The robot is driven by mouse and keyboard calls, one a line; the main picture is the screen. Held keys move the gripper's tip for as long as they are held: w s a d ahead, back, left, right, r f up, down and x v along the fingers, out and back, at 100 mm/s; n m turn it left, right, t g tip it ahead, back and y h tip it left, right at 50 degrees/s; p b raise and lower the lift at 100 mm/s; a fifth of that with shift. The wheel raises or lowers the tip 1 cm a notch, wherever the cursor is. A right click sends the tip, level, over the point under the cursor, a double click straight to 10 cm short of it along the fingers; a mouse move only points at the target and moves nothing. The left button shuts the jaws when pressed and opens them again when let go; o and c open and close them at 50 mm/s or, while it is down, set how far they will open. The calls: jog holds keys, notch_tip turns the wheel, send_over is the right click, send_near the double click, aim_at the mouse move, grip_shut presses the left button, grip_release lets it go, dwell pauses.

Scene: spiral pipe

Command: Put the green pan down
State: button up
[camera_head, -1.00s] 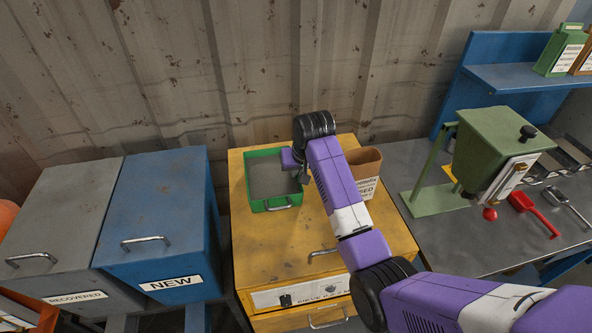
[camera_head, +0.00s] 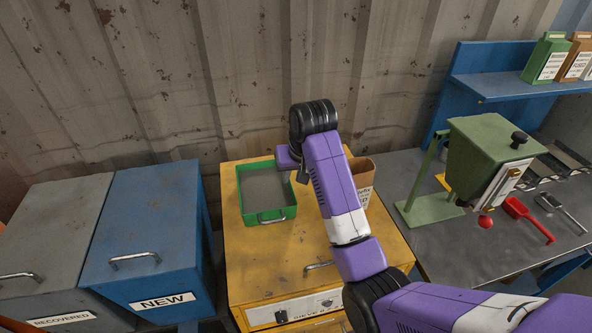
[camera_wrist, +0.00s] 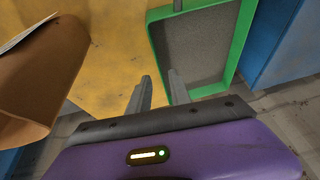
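The green pan (camera_head: 267,216) sits on the yellow cabinet's top near its back left, with a grey mesh-like floor and a handle on its front wall. My gripper (camera_head: 289,157) is at the pan's back right corner, partly hidden by my arm in the head view. In the wrist view, my gripper's two fingers (camera_wrist: 160,84) are apart, near the side wall of the green pan (camera_wrist: 241,48). One finger is outside the wall and the other overlaps the pan. No clear grip on the wall shows; contact cannot be told.
The yellow cabinet (camera_head: 262,262) also holds a brown container (camera_head: 364,172), right of my arm; it shows in the wrist view (camera_wrist: 38,75). A blue NEW bin (camera_head: 145,225) and grey RECOVERED bin (camera_head: 55,225) stand left. A green hopper (camera_head: 487,150) stands on the right bench.

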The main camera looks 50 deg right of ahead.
jog(key=v, duration=0.5)
dwell(0.5)
